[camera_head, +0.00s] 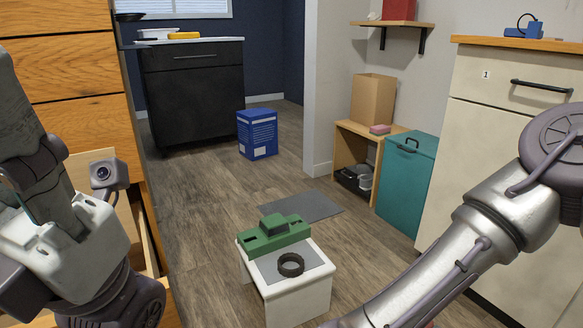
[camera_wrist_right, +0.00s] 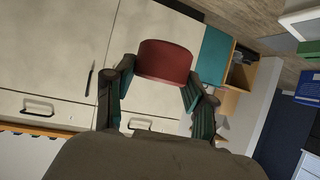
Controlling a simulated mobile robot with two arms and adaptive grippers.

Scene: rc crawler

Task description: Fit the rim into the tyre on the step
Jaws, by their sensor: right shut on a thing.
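The black tyre (camera_head: 290,264) lies flat on the grey top of the white step (camera_head: 297,302), in front of a green toy vehicle body (camera_head: 273,236). In the right wrist view my right gripper (camera_wrist_right: 160,75) is shut on a dark red, drum-shaped piece, which I take for the rim (camera_wrist_right: 165,60). Its fingers grip it from both sides, and it is held clear of the step. In the head view my right arm comes in from the right, and its gripper is out of frame. My left arm is at the left edge; its gripper fingers do not show.
A grey mat (camera_head: 300,206) lies on the floor behind the step. A teal bin (camera_head: 406,180) and a low wooden shelf (camera_head: 350,165) stand to the right. A blue box (camera_head: 257,135) stands farther back. A cream cabinet (camera_head: 500,150) is close at right. An open drawer is at left.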

